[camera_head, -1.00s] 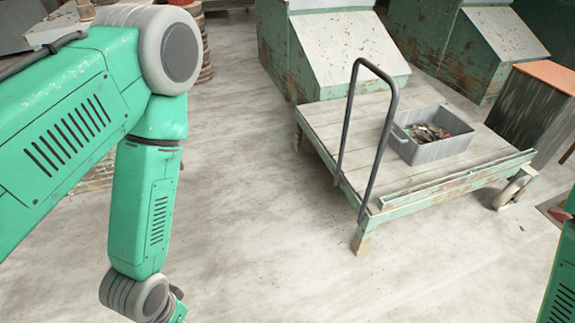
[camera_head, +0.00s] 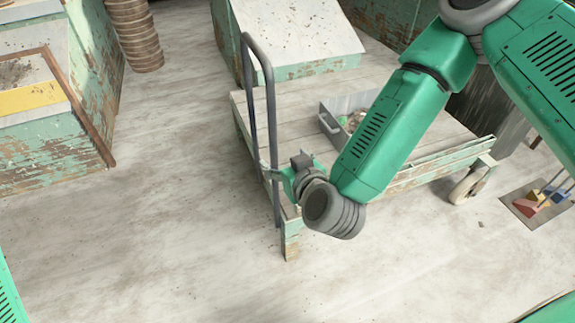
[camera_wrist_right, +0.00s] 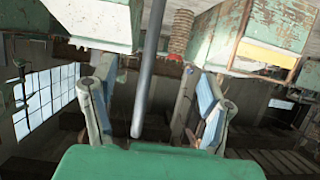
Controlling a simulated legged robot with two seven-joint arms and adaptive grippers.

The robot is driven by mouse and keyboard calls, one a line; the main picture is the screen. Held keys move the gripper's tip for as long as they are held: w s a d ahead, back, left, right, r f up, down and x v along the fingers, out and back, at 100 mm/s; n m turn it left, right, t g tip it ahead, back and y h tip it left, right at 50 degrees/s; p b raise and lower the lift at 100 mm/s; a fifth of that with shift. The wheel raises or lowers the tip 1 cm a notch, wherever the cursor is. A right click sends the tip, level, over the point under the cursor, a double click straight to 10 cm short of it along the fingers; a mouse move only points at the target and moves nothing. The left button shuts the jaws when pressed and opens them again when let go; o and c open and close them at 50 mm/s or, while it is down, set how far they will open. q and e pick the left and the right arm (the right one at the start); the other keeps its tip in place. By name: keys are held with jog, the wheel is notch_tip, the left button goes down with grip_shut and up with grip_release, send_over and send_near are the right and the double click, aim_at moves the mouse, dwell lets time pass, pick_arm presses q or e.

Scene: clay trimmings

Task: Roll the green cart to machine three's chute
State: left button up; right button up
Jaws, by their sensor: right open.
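The green cart (camera_head: 295,106) has a pale plank deck, a chipped green frame and a wheel at its right corner. Its grey tube handle (camera_head: 250,100) rises at the left end. A grey bin (camera_head: 330,122) of scraps rides on the deck, partly hidden by my right arm. My right gripper (camera_head: 272,172) is at the handle's near post, low down. In the right wrist view, the handle post (camera_wrist_right: 147,65) stands between the spread fingers of the open gripper (camera_wrist_right: 152,88), with gaps on both sides. My left gripper is out of view. No machine number is readable.
A machine with a sloped pale panel (camera_head: 300,28) stands close behind the cart. Another machine with a yellow strip (camera_head: 30,98) stands at left, beside a round ribbed stack (camera_head: 135,35). Pale floor (camera_head: 150,220) is open left and in front. A mat with coloured tools (camera_head: 530,203) lies right.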

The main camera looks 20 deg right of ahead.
aim_at(273, 141)
jog(key=b+x, duration=0.1)
jog(key=x, duration=0.2)
jog(key=b+x, duration=0.2)
jog(key=x, duration=0.1)
jog(key=d+b+x, duration=0.1)
jog(key=x, duration=0.3)
jog(key=shift+w+r+b, duration=0.25)
jog(key=shift+r+b, duration=0.1)
jog(key=shift+r, duration=0.05)
jog(key=shift+w+a+f, duration=0.15)
jog(key=shift+w+f, duration=0.1)
jog(key=shift+w, duration=0.4)
jog(key=shift+w+f, duration=0.1)
jog(key=shift+w, duration=0.1)
jog(key=shift+w+d, duration=0.1)
jog(key=shift+d, duration=0.25)
jog(key=shift+a, duration=0.3)
grip_shut()
